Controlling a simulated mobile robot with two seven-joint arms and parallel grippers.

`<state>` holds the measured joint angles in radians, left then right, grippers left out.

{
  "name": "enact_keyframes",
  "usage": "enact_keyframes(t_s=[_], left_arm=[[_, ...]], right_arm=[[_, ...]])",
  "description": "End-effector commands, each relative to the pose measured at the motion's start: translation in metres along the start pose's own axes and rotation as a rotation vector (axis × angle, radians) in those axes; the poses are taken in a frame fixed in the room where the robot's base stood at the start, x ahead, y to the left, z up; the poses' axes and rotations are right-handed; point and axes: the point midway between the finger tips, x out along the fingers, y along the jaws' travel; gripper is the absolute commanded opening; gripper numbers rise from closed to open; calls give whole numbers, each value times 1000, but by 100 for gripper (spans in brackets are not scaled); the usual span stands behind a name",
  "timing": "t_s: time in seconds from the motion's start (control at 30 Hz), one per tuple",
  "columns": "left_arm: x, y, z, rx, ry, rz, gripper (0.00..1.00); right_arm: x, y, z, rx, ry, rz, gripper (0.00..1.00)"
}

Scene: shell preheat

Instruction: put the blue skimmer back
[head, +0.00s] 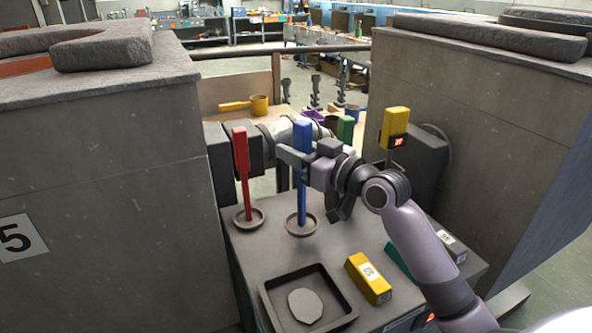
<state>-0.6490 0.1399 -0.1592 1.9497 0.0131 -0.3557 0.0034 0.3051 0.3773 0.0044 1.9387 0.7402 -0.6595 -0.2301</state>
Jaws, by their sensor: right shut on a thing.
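The blue skimmer (303,184) stands upright over the dark bench (350,233), with its long handle up and a round dark dish shape (302,225) at its lower end. I cannot tell whether that dish is part of the skimmer or a holder under it, or whether it touches the bench. My right gripper (304,156) comes in from the right and is shut on the skimmer's handle, partly hiding it. My left gripper is not in view.
A red-handled tool (242,170) stands in a similar round dish to the left. A black tray (318,313) with a pale flat piece (305,305) and a yellow block (368,278) lie in front. Large grey blocks (100,170) flank the bench. Green (345,130) and yellow (395,125) handles stand behind.

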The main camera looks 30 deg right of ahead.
Motion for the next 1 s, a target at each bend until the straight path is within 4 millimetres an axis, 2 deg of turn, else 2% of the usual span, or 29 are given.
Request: enact_keyframes(t_s=[0.27,0.67,0.7,0.73,0.77,1.0], left_arm=[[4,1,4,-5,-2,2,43],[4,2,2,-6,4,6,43],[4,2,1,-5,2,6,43],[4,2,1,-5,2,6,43],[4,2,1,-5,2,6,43],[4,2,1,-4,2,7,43]], right_arm=[[0,0,38,3,0,1,4],[0,0,44,0,2,1,4],[0,0,43,1,-1,1,47],[0,0,43,1,-1,1,57],[0,0,43,1,-1,1,60],[0,0,43,1,-1,0,60]])
